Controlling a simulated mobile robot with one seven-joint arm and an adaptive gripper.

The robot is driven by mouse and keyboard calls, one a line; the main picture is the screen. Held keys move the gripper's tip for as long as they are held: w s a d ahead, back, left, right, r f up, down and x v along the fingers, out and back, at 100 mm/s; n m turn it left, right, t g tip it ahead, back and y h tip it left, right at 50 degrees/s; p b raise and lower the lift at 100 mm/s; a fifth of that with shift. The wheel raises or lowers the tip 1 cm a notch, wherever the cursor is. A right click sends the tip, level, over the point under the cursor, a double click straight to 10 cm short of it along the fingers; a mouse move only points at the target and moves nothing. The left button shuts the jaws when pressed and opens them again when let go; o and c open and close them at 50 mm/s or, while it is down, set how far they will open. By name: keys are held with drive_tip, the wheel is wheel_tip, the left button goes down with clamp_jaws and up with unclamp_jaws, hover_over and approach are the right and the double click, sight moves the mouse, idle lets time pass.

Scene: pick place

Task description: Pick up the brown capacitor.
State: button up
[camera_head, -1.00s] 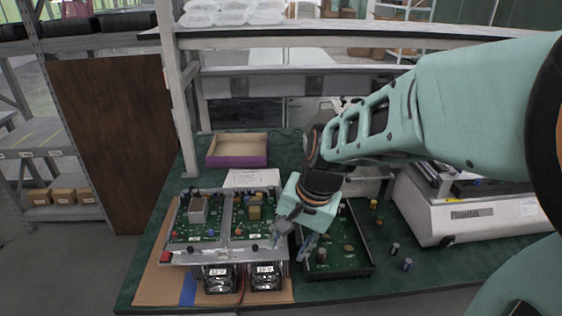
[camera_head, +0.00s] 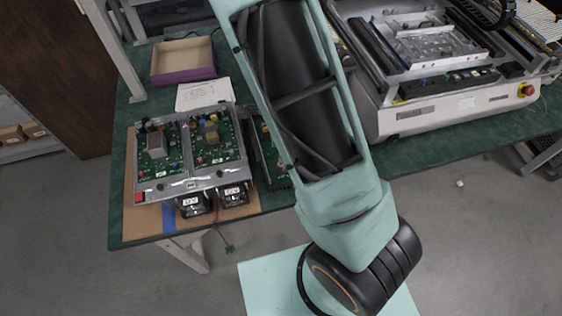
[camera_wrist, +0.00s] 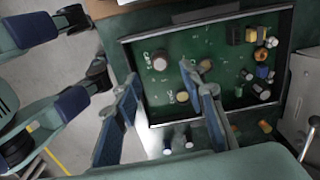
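A dark-framed green circuit board (camera_wrist: 220,40) carries several components in the wrist view. A round brown capacitor with a pale top (camera_wrist: 160,62) stands near the board's left side. A smaller tan part (camera_wrist: 182,97) is on the board near the front edge, and another tan part (camera_wrist: 206,65) is partly behind the right finger. I cannot tell for sure which one is the brown capacitor. My gripper (camera_wrist: 160,75) is open above the board's near left part, its fingers apart with nothing visibly between them. In the head view my arm hides the gripper and most of this board (camera_head: 268,150).
A two-bay power unit (camera_head: 190,155) sits left of the board. A purple-sided box (camera_head: 183,60) and a paper (camera_head: 204,94) lie behind it. A large white machine (camera_head: 430,105) stands right. Loose small cylinders (camera_wrist: 188,142) lie by the board's near edge.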

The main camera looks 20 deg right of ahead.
drive_tip(key=f, duration=0.5)
drive_tip(key=f+b, duration=0.1)
drive_tip(key=f, duration=0.1)
drive_tip(key=shift+d+f, duration=0.25)
drive_tip(key=shift+f, duration=0.05)
drive_tip(key=shift+c, duration=0.2)
drive_tip(key=c, duration=0.9)
drive_tip(key=shift+r, duration=0.25)
